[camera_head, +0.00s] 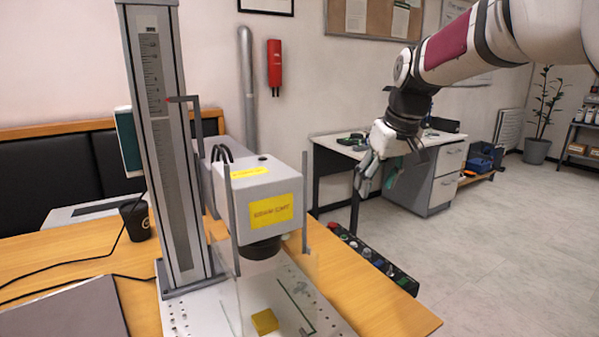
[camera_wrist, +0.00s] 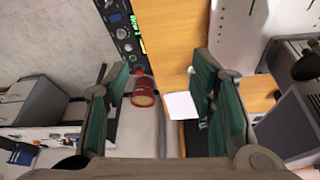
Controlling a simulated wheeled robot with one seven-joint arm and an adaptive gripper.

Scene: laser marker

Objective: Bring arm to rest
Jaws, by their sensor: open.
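In the wrist view my gripper (camera_wrist: 163,65) also shows open, with nothing held between the fingers. A red round object (camera_wrist: 143,92) shows in the background between them, apart from the fingers.
The laser marker (camera_head: 258,195) stands on the wooden table (camera_head: 385,315), with a yellow block (camera_head: 265,321) on its bed. A button panel (camera_head: 372,257) lies along the table's right edge. A white desk (camera_head: 440,165) stands behind my gripper. Open floor (camera_head: 500,250) lies right.

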